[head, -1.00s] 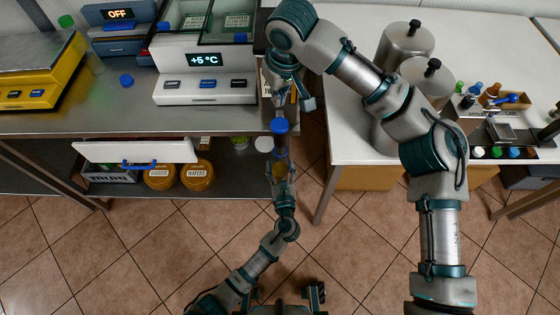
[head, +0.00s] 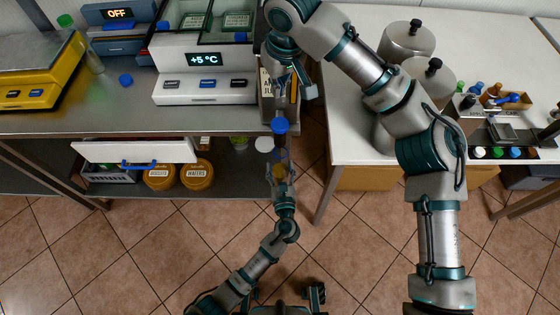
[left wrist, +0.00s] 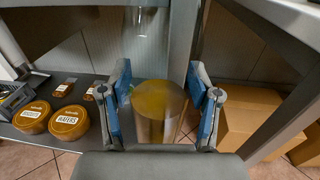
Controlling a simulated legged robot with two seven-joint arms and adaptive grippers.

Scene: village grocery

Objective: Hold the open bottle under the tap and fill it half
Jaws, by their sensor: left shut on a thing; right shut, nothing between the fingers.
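A blue round tap knob (head: 280,126) sits at the counter's front edge in the head view. Below it, my left gripper (head: 281,172) is shut on a clear bottle. In the left wrist view, the bottle (left wrist: 158,115) stands between the two blue-padded fingers of the left gripper (left wrist: 160,110), with amber colour inside. A clear, narrower part rises above it; I cannot tell whether it is the neck or the tap. The exact fill level is unclear. My right gripper (head: 285,88) is shut and empty, above and behind the knob, apart from it.
A loose blue cap (head: 126,80) lies on the metal counter (head: 60,122). A +5 °C cooler (head: 205,85) and a yellow scale (head: 35,85) stand there. Jars (head: 197,174) sit on the lower shelf. A white table (head: 340,140) with steel pots is at right.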

